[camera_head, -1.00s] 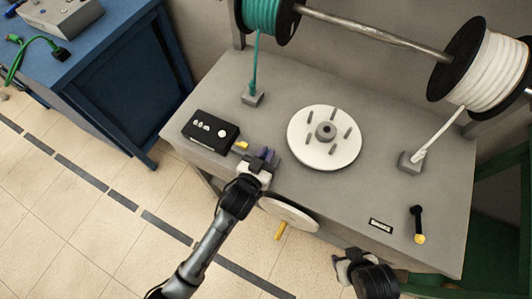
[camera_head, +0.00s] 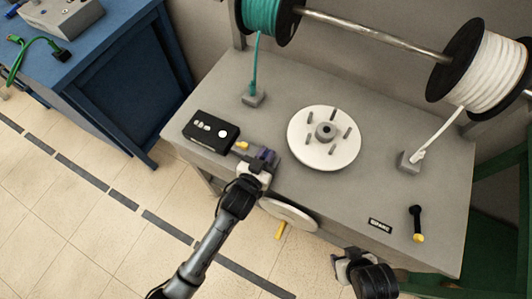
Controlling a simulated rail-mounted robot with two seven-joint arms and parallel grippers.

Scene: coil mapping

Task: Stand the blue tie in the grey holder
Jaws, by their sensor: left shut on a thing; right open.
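My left gripper (camera_head: 257,165) is at the front left edge of the grey table and is shut on the blue tie (camera_head: 266,154), a small dark blue-purple piece partly hidden by the fingers. A small grey block (camera_head: 240,154) with a yellow piece (camera_head: 242,146) lies just left of the gripper, beside the black box; I cannot tell for sure whether this block is the grey holder. My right gripper (camera_head: 345,263) is open and empty, off the table's front edge at the bottom right.
A black control box (camera_head: 211,131) stands left of the gripper. A white pegged disc (camera_head: 309,154) sits mid-table. Grey blocks guide the teal strand (camera_head: 254,80) and white strand (camera_head: 443,132) from spools above. A black and yellow tool (camera_head: 417,224) lies at right.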

